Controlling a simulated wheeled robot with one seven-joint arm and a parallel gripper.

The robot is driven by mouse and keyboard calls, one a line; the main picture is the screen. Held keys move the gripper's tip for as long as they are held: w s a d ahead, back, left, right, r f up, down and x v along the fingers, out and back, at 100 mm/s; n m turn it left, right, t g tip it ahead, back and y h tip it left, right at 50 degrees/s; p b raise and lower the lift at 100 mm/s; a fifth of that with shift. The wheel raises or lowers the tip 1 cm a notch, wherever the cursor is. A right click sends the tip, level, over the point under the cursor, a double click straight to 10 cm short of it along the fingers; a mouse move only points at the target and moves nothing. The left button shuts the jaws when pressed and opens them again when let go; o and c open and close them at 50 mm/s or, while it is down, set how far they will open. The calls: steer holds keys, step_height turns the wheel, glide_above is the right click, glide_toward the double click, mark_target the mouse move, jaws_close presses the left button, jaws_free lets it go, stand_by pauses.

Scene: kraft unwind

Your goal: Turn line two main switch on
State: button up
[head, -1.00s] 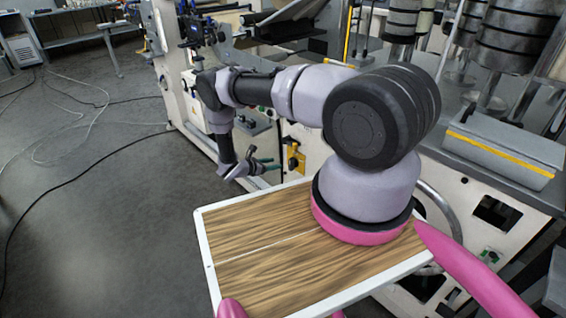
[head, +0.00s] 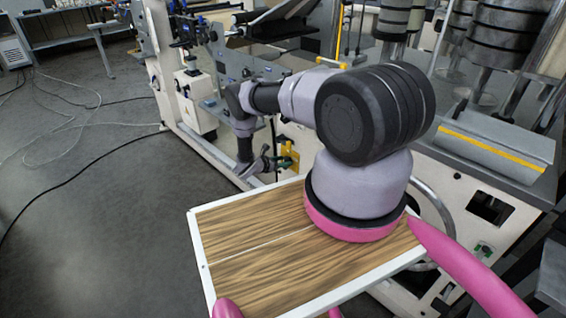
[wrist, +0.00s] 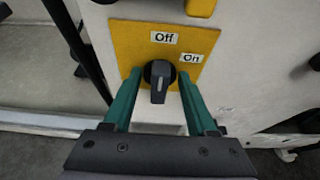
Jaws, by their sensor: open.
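The main switch is a black rotary knob (wrist: 159,77) on a yellow plate (wrist: 128,43), facing me in the wrist view. The plate carries an "Off" label (wrist: 164,38) above the knob and an "On" label (wrist: 190,58) to its upper right. The knob's light pointer line runs up toward "Off". My gripper (wrist: 158,80) is open, with one green finger on each side of the knob. I cannot tell whether the fingers touch it. In the head view my gripper (head: 276,163) is at the yellow plate (head: 290,152), which it partly hides.
The pale machine frame (head: 190,140) stands behind the plate and runs to the back left. Part of another yellow fitting (wrist: 201,6) sits above the plate.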

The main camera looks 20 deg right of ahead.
jaws_close()
steer(key=shift+s+d+f+m+t+h, duration=0.15)
steer(key=shift+s+f+m+t, duration=0.2)
steer(key=shift+m+t, duration=1.4)
steer(key=shift+s+d+f+m+t+h, duration=0.15)
steer(key=shift+s+f+m+t, duration=0.4)
steer(key=shift+m, duration=2.15)
steer(key=shift+s+d+f+m+t+h, duration=0.1)
steer(key=shift+s+d+f+m+t, duration=0.1)
steer(key=shift+m+t, duration=1.65)
steer(key=shift+m+g, duration=0.45)
steer(key=shift+m, duration=0.05)
